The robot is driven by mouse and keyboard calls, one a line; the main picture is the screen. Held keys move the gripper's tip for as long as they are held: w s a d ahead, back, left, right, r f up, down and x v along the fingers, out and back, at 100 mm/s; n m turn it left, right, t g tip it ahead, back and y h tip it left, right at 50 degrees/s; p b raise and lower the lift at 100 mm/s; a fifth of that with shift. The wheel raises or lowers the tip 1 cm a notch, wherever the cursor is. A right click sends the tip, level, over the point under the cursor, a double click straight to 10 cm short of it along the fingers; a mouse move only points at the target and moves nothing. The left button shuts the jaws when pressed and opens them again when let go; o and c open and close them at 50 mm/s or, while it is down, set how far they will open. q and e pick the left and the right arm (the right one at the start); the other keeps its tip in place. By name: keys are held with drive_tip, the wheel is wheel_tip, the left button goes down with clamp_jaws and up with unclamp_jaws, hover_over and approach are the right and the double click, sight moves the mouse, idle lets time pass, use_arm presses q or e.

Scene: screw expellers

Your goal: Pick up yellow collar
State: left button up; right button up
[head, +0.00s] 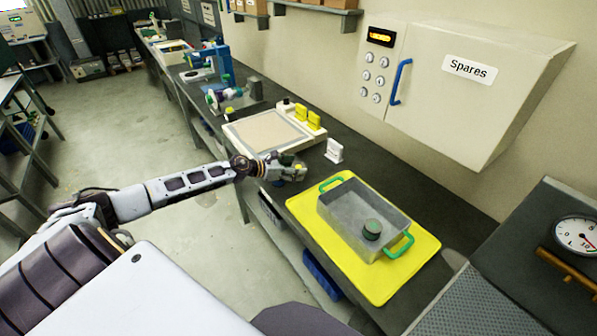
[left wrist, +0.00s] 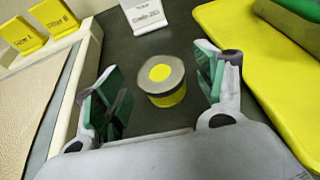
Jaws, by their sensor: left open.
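The yellow collar (left wrist: 162,80) shows in the left wrist view as a short upright round piece with a yellow band and a grey top with a yellow centre. It stands on the dark bench. My left gripper (left wrist: 160,92) is open, its green-padded fingers spread to either side of the collar with gaps visible. In the head view my left gripper (head: 287,168) is low over the bench, left of the yellow mat, and mostly hides the collar. My right gripper is not in view.
A grey tray (head: 345,212) with green handles sits on the yellow mat (head: 378,290) and holds a dark green round piece (head: 372,229). A white sign (head: 334,150) stands behind my gripper. A beige-topped panel (head: 262,134) with yellow blocks lies to the left.

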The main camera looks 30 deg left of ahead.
use_arm(q)
drive_tip(key=shift+c, duration=0.3)
drive_tip(key=c, duration=1.2)
